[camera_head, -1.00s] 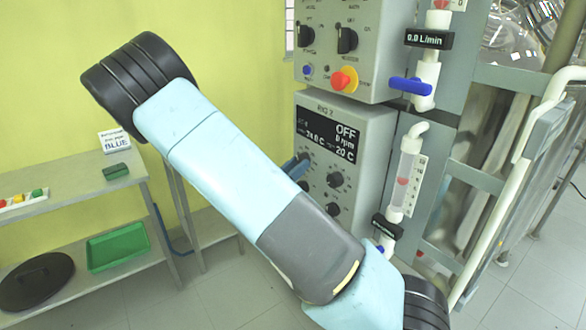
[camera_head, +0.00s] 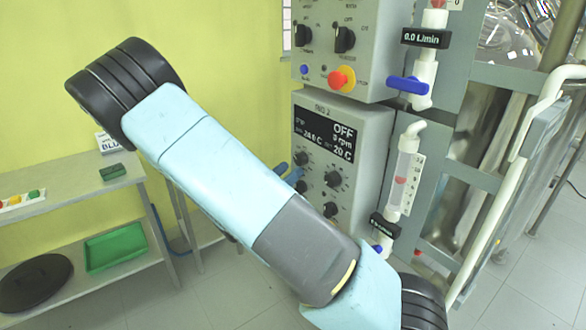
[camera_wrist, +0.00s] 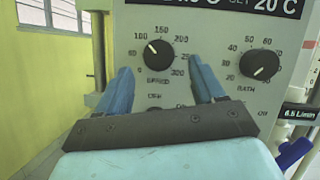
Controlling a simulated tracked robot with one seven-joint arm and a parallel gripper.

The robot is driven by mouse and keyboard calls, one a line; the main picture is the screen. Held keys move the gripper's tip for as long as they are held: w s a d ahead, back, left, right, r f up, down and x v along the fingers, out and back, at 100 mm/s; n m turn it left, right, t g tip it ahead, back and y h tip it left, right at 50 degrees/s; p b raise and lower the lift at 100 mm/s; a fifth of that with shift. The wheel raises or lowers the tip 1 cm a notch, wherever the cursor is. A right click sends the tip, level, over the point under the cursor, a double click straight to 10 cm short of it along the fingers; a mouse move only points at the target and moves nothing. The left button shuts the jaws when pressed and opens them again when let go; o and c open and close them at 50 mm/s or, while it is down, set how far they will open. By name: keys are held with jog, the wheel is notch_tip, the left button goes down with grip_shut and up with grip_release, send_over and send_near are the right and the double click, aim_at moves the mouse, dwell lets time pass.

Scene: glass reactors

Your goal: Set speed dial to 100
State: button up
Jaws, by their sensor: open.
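The speed dial (camera_wrist: 158,55) is a round black knob on the grey control panel, with a scale from 0 to 300. Its white mark points up and left, near the 100 label. In the head view the dial (camera_head: 301,158) is small, at the panel's left. My gripper (camera_wrist: 160,66) is open, its two blue fingers left and right of the dial, tips near its height. I cannot tell whether they touch the panel. In the head view the blue fingers (camera_head: 288,172) show just past my arm. The panel display (camera_head: 325,135) reads OFF, 0 rpm and 20 C.
The bath dial (camera_wrist: 260,64) sits to the right of the speed dial, close to my right finger. Small knobs lie below, partly hidden by my gripper. A red and yellow emergency button (camera_head: 341,79) is on the unit above. A flow tube (camera_head: 403,175) stands right of the panel.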

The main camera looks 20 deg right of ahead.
jog(key=v, duration=1.1)
jog(key=shift+d, duration=0.1)
